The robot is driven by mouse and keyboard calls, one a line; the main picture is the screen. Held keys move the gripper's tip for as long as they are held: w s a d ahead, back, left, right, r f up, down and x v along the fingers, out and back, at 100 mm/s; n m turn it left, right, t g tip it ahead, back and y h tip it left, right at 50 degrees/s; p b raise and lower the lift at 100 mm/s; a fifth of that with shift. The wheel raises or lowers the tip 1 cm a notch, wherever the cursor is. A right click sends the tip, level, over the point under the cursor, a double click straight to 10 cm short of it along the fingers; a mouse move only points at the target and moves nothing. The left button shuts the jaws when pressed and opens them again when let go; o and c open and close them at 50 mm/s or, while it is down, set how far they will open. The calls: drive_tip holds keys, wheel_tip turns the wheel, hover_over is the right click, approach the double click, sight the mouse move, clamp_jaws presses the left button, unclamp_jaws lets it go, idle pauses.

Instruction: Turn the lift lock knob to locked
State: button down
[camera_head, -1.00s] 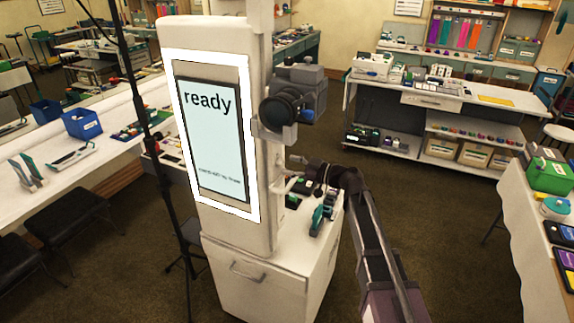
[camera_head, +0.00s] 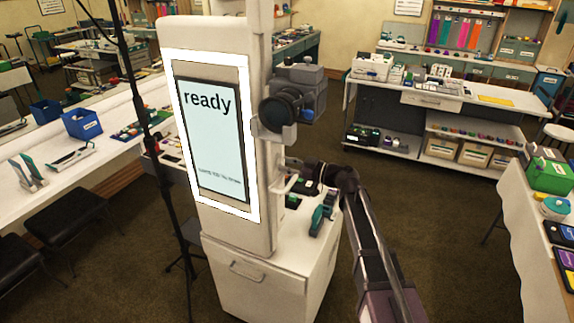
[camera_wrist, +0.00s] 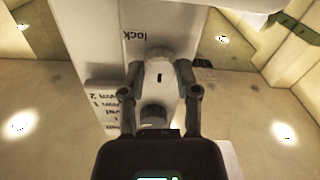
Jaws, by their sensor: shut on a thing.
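The lift lock knob (camera_wrist: 159,76) is a pale, rounded knob with a short dark mark, seen in the wrist view. The mark runs roughly up and down in the picture. A plate with the word "lock" (camera_wrist: 149,34), upside down, sits just beyond it. My gripper (camera_wrist: 160,72) has one finger on each side of the knob and is shut on it. In the head view the knob and my fingertips are hidden beside the white column (camera_head: 262,200); only my arm shows at its right.
The column's screen (camera_head: 212,140) reads "ready"; its small line is illegible. A camera-like device (camera_head: 290,100) juts from the column. Small items, including a teal one (camera_head: 320,220), lie on the white cabinet top. A thin dark stand pole (camera_head: 140,100) is at left. Open floor lies right of my arm.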

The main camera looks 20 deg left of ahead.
drive_tip(key=shift+m, duration=0.4)
drive_tip(key=m, duration=0.3)
drive_tip(key=shift+m, duration=0.3)
drive_tip(key=m, duration=0.4)
drive_tip(key=shift+m, duration=0.3)
drive_tip(key=m, duration=0.4)
drive_tip(key=shift+m, duration=0.3)
drive_tip(key=m, duration=0.4)
drive_tip(key=shift+m+b, duration=0.3)
drive_tip(key=shift+t, duration=0.3)
drive_tip(key=shift+c, duration=1.7)
unclamp_jaws()
